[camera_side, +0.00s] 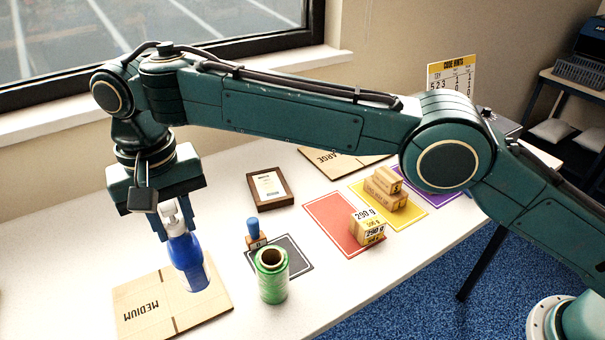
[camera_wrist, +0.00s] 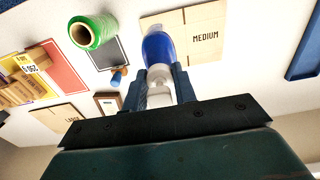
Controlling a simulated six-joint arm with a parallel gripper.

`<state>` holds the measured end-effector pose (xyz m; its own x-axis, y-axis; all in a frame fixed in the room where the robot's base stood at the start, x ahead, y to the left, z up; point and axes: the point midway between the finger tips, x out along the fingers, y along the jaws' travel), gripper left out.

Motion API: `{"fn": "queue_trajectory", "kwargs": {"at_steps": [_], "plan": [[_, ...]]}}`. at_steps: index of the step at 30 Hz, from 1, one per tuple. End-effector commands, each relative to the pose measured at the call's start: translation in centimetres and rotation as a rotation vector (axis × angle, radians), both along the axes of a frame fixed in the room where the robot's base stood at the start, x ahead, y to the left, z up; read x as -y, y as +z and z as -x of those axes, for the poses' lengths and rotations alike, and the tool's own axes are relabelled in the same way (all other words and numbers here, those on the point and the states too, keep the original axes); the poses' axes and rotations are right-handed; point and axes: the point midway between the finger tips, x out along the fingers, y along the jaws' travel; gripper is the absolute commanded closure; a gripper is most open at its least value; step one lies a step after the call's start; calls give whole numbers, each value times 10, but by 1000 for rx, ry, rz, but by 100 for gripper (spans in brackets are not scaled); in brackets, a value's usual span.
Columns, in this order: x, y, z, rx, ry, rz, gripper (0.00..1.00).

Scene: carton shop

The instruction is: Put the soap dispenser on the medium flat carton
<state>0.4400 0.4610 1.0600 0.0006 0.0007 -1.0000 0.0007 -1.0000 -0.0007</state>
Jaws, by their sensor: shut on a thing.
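The soap dispenser (camera_side: 187,262) is a blue bottle with a white pump top, and my gripper (camera_side: 172,222) is shut on its upper part. The bottle hangs slightly tilted over the right part of the medium flat carton (camera_side: 150,305), a tan sheet marked MEDIUM. I cannot tell whether its base touches the carton. In the wrist view the bottle (camera_wrist: 158,48) sits between my fingers (camera_wrist: 160,90), overlapping the left side of the carton (camera_wrist: 208,40).
A green spool (camera_side: 271,275) stands right of the carton, by a dark mat (camera_side: 295,258) with a blue-handled stamp (camera_side: 254,233). Red (camera_side: 325,215) and yellow (camera_side: 408,215) mats hold small boxes. A framed picture (camera_side: 270,188) and a large flat carton (camera_side: 335,162) lie farther back.

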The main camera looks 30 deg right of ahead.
Motion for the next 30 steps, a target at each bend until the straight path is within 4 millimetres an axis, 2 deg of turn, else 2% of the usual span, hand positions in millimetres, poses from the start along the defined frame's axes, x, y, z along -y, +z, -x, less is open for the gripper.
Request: {"fn": "queue_trajectory", "kwargs": {"at_steps": [9,19,30], "plan": [[1,-30,0,-1,0,1,100],[1,-39,0,0,0,0,100],[0,-70,0,0,0,0,100]]}}
